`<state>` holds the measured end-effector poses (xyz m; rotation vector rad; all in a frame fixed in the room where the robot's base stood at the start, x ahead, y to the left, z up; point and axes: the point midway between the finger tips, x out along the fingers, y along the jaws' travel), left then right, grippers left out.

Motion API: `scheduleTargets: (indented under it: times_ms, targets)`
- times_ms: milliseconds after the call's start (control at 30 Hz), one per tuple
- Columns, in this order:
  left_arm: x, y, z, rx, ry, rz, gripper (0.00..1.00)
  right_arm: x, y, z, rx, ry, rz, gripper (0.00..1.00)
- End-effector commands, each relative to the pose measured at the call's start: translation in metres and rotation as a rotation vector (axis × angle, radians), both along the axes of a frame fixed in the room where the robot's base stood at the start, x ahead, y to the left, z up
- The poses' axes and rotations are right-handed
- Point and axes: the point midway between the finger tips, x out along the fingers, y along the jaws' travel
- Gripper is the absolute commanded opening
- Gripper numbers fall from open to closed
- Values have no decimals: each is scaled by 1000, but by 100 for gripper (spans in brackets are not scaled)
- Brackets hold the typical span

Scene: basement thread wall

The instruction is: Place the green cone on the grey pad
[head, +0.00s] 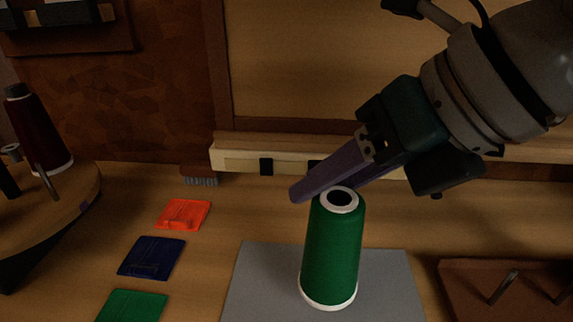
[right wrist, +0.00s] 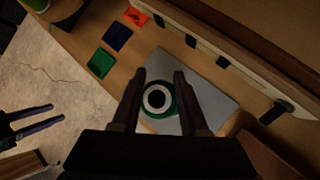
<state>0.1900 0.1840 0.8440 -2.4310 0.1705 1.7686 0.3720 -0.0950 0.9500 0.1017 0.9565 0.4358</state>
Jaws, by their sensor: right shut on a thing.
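The green cone (head: 332,250) is upright, with a white rim at top and bottom. Its base shows against the grey pad (head: 258,285); I cannot tell for sure whether it touches. My right gripper (head: 322,188) is shut on the cone near its top, coming in from the upper right. In the right wrist view the cone's top ring (right wrist: 157,98) sits between the two fingers, with the grey pad (right wrist: 212,82) around and behind it. My left gripper (right wrist: 48,115) shows at the left of the right wrist view, its fingers apart and empty.
Orange (head: 183,214), blue (head: 151,257) and green (head: 132,306) squares lie left of the pad. A dark red cone (head: 40,135) stands on a round wooden stand at far left. A brown board with metal pegs (head: 503,287) lies right of the pad. A pale rail (head: 235,160) runs along the back.

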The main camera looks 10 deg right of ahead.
Motion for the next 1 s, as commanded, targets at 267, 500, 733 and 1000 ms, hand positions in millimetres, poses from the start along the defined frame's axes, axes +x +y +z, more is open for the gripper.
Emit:
scheduleTargets:
  times_ms: [267,500,733,1000]
  targets:
    - [0,-1,-9,-2,0,1,50,0,1,-31,0,0,1,0]
    - [0,-3,-10,-9,0,4,50,0,0,-33,0,1,0,0]
    - [0,-3,-9,-11,1,6,50,0,0,-33,-1,2,1,68]
    - [0,-3,-9,-10,1,5,50,0,0,-33,0,1,0,75]
